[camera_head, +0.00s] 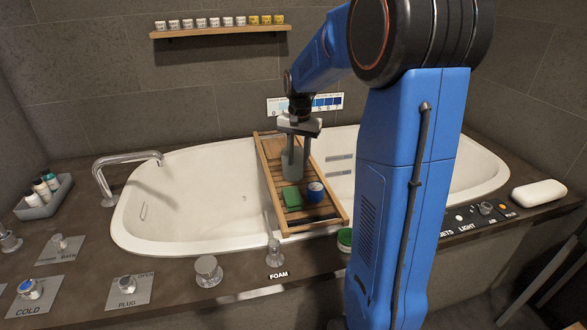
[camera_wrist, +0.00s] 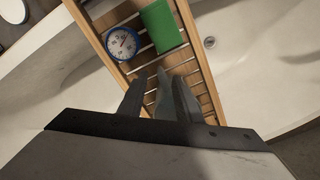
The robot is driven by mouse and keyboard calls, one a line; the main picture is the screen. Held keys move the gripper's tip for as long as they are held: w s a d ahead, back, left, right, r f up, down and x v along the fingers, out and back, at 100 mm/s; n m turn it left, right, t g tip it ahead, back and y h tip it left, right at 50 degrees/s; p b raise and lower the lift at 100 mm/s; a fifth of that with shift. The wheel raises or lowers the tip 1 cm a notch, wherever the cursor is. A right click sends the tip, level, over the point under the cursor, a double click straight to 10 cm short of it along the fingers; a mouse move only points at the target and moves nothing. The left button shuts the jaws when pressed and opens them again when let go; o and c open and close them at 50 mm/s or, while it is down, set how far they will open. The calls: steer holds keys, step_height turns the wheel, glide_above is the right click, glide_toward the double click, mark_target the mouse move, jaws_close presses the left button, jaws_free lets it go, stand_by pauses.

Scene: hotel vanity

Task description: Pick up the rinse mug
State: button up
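A plain grey cup-like thing (camera_head: 291,163), which looks like the rinse mug, is on the wooden bath tray (camera_head: 335,209), behind the green block. My gripper (camera_head: 295,172) points down over the tray at the grey thing, and its fingers partly cover it. In the wrist view my gripper (camera_wrist: 158,104) has its fingers apart, with tray slats showing in the gap. A grey shape shows by the right finger; I cannot tell mug from finger there. Contact with the mug is not clear.
On the tray, a green block (camera_head: 292,198) and a round blue-rimmed clock (camera_wrist: 122,44) lie close to the grey thing. The tray spans the white bathtub (camera_head: 190,205). A faucet (camera_head: 125,162) stands at left. A cup shelf (camera_head: 220,31) hangs on the wall.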

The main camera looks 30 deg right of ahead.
mark_target(298, 178)
steer(key=shift+f, duration=4.55)
jaws_close()
